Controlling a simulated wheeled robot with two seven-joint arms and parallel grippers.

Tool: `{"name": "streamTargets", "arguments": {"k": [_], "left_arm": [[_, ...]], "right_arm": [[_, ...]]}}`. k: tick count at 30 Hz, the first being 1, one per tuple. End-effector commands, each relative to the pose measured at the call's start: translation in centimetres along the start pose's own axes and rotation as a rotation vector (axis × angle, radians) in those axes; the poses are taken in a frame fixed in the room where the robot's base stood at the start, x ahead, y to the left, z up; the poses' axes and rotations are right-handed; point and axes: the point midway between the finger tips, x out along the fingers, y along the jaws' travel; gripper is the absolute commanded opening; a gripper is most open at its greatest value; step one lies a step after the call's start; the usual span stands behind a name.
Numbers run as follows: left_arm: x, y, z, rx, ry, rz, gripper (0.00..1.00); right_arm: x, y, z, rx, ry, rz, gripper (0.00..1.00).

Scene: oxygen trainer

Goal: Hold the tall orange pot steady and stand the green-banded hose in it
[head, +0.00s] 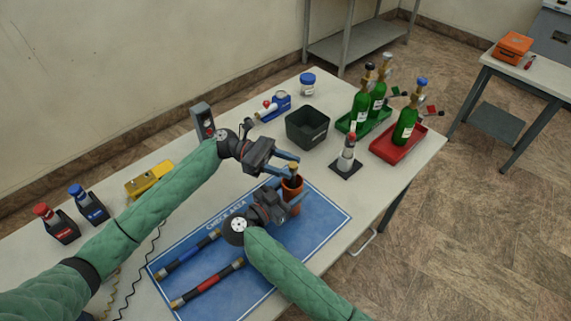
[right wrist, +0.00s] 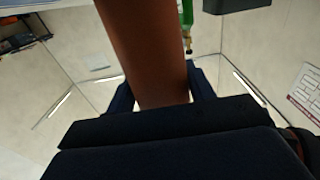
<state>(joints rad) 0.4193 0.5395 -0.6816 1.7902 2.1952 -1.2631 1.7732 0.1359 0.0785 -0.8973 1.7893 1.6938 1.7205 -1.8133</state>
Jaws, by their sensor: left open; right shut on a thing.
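The tall orange pot (head: 292,192) stands upright on the blue mat (head: 325,214). My right gripper (head: 288,204) is shut on its side; the pot also fills the middle of the right wrist view (right wrist: 145,45). A hose end (head: 293,168) with a brass-coloured tip sticks up from the pot's mouth. Most of this hose is hidden inside the pot and no green band shows. My left gripper (head: 287,164) is open, with its fingers around or beside the hose end; I cannot tell whether they touch it.
A blue-banded hose (head: 187,254) and a red-banded hose (head: 207,284) lie on the mat. Behind are a dark bin (head: 307,128), a cone on a black base (head: 346,158), and green bottles in a green tray (head: 345,124) and a red tray (head: 392,151). The mat's right end is clear.

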Motion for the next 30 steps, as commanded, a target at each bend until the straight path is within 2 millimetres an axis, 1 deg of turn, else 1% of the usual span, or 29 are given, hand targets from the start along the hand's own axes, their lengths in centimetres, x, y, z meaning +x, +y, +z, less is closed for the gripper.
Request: {"name": "streamTargets", "arguments": {"k": [5,8,15,18,21,25,30], "left_arm": [[-1.3,0.1,0.0,0.0,0.001,0.002,0.42],[-3.0,0.1,0.0,-0.001,0.001,0.003,0.42],[-7.6,0.0,-0.1,-0.001,0.001,0.002,0.42],[-9.3,0.0,-0.1,-0.001,0.001,0.002,0.42],[-10.6,0.1,0.0,0.0,0.0,0.002,0.42],[-11.6,0.0,-0.1,-0.001,0.0,0.0,0.42],[-12.0,0.0,-0.1,-0.001,0.0,0.001,0.42]], "right_arm": [[0.0,0.0,0.0,0.0,0.0,0.0,0.3],[0.0,0.0,0.0,0.0,0.0,0.0,0.3],[0.0,0.0,0.0,0.0,0.0,0.0,0.3],[0.0,0.0,0.0,0.0,0.0,0.0,0.3],[0.0,0.0,0.0,0.0,0.0,0.0,0.3],[0.0,0.0,0.0,0.0,0.0,0.0,0.3],[0.0,0.0,0.0,0.0,0.0,0.0,0.3]]}}
